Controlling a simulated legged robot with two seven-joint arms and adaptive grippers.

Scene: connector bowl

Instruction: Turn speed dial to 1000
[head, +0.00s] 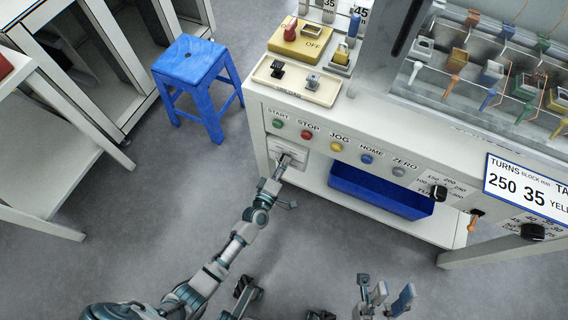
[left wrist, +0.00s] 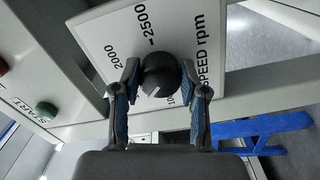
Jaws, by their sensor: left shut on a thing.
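The speed dial is a round black knob (left wrist: 160,72) on a white plate (left wrist: 110,32) marked "SPEED rpm", seen in the left wrist view. The numbers 2000 and 2500 are readable; a number starting with "10" is partly hidden beside the right finger. A pale mark on the knob faces the lower left of that view. My left gripper (left wrist: 162,88) is shut on the knob, one finger on each side. In the head view my left gripper (head: 284,164) reaches the plate below the START button and hides the knob. My right gripper (head: 385,293) is open and empty, low in the head view.
A row of push buttons, including the green START button (head: 277,123) and red STOP button (head: 307,134), runs above the plate. A blue bin (head: 380,190) sits under the panel. A blue stool (head: 190,65) stands left of the machine. Open floor lies in front.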

